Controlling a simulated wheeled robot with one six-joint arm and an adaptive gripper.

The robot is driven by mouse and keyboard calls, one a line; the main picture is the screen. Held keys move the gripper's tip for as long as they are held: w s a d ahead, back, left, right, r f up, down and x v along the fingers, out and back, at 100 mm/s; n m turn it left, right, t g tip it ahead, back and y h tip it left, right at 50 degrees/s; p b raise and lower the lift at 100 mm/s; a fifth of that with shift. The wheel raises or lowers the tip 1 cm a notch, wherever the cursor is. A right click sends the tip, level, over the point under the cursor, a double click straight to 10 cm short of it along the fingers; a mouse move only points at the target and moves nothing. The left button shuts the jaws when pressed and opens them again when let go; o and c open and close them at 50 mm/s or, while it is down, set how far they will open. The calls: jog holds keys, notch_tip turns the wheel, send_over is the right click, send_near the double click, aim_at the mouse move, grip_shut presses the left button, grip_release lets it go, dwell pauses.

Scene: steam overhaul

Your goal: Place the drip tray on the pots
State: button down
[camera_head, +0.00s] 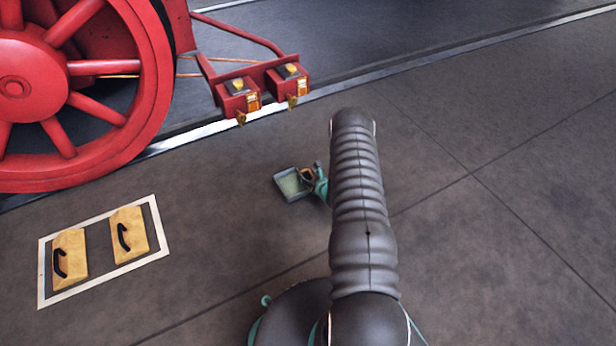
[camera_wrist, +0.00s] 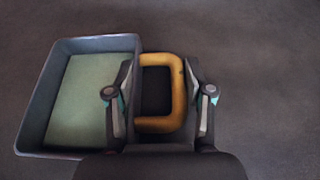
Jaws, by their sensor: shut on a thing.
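The drip tray (camera_head: 292,184) is a shallow dark-rimmed box with a pale green inside; it also shows at the left of the wrist view (camera_wrist: 88,98). Its yellow loop handle (camera_wrist: 178,92) is between the fingers of my gripper (camera_wrist: 160,88), which is shut on it. In the head view my gripper (camera_head: 316,181) is partly hidden behind my arm, with the tray out to its left. The pots appear to be the two red boxes with yellow tops, a left one (camera_head: 237,97) and a right one (camera_head: 287,80), on a red bracket beyond the tray.
A large red spoked wheel (camera_head: 70,88) stands at the upper left, next to the rail (camera_head: 190,134). Two yellow boards (camera_head: 70,258) (camera_head: 130,236) with black handles lie inside a white floor outline (camera_head: 98,287). The floor at right is clear.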

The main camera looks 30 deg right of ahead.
jog(key=shift+f, duration=0.15)
jog(key=shift+c, duration=2.2)
grip_release()
